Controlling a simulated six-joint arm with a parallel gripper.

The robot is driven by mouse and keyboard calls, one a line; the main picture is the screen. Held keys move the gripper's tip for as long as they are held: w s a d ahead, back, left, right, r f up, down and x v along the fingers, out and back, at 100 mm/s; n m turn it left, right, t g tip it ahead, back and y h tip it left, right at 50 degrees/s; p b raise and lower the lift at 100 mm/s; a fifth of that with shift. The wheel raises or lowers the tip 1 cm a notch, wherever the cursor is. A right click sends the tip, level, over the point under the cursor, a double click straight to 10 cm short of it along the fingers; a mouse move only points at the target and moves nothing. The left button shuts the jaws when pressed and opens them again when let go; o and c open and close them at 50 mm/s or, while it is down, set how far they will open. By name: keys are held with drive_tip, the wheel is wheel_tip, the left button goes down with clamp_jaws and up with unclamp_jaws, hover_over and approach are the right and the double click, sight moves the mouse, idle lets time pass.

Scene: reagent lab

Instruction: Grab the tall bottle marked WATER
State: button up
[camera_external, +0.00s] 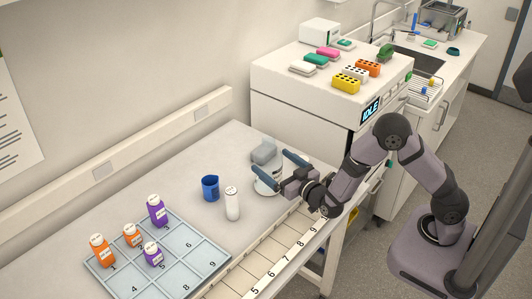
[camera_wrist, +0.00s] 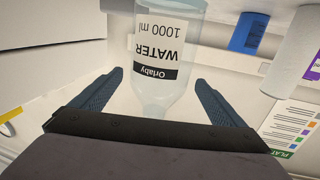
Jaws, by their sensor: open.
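The clear bottle marked WATER (camera_wrist: 158,82) fills the middle of the wrist view, its label upside down in the picture. Its narrower end points toward my gripper (camera_wrist: 158,82). My gripper is open, with one dark finger on each side of the bottle and a visible gap to both. In the external view my gripper (camera_external: 269,156) is low over the right part of the bench.
A blue cup (camera_external: 210,188) and a white cylinder (camera_external: 232,204) stand left of my gripper. A numbered tray (camera_external: 180,268) holds several orange and purple bottles at the front left. A white instrument (camera_external: 300,95) with coloured racks on top stands behind. Bare bench lies between cup and wall.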

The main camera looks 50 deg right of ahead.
sight(261, 152)
drive_tip(key=shift+w+d+p, duration=0.15)
drive_tip(key=shift+w+p, duration=0.25)
drive_tip(key=shift+w, duration=0.2)
drive_tip(key=shift+w+d+f, duration=0.1)
drive_tip(key=shift+w, duration=0.35)
drive_tip(key=shift+w+p, duration=0.15)
drive_tip(key=shift+p, duration=0.15)
drive_tip(key=w, duration=0.1)
drive_tip(key=w+p, duration=0.1)
drive_tip(key=w, duration=0.1)
drive_tip(key=w+d+p, duration=0.1)
drive_tip(key=shift+w+r, duration=0.2)
drive_tip(key=shift+w, duration=0.2)
drive_tip(key=c, duration=1.4)
